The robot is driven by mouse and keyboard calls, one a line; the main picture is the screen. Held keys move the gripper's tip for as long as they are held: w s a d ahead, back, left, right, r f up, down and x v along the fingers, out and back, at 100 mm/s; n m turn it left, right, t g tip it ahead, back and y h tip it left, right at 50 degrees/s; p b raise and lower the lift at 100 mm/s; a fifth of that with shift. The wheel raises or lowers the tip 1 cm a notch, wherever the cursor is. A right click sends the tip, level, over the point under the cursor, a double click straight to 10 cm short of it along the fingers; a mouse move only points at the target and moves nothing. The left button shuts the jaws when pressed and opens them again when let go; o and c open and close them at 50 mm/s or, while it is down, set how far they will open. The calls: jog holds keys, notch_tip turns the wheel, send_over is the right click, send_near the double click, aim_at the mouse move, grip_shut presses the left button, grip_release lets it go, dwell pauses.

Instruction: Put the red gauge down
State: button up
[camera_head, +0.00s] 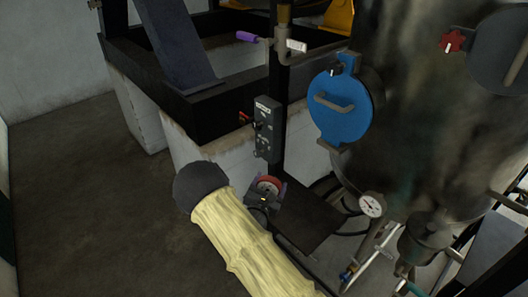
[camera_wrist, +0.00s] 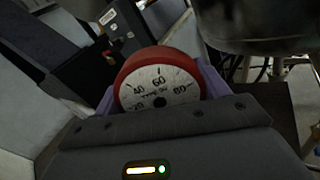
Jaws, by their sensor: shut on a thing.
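The red gauge (camera_head: 268,184) has a red rim and a white dial. In the wrist view the gauge (camera_wrist: 160,82) sits between the purple fingers of my gripper (camera_wrist: 158,92), its dial facing the camera and its lower edge hidden by the gripper body. In the head view my gripper (camera_head: 266,190) is shut on it, at the left end of a dark flat surface (camera_head: 312,222). I cannot tell whether the gauge touches that surface.
A grey control box (camera_head: 267,128) on a black post stands just behind the gauge. A large dark tank (camera_head: 430,120) with a blue round cover (camera_head: 340,106) is at the right. A white dial gauge (camera_head: 371,205) and pipes are below it. Open floor (camera_head: 80,200) lies left.

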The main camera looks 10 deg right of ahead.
jog(key=s+d+f+n+y, duration=0.2)
jog(key=s+d+f+y, duration=0.1)
jog(key=s+f, duration=0.3)
jog(key=s+d+f+n+t+y+b, duration=0.1)
jog(key=s+d+f+n+y, duration=0.1)
jog(key=s+f, duration=0.4)
notch_tip(320, 180, down, 6)
jog(key=shift+s+d+r+n+t+y+b, duration=0.2)
jog(key=shift+s+d+n+t+y+b, duration=0.15)
jog(key=shift+d+y, duration=0.7)
jog(key=shift+a, duration=0.2)
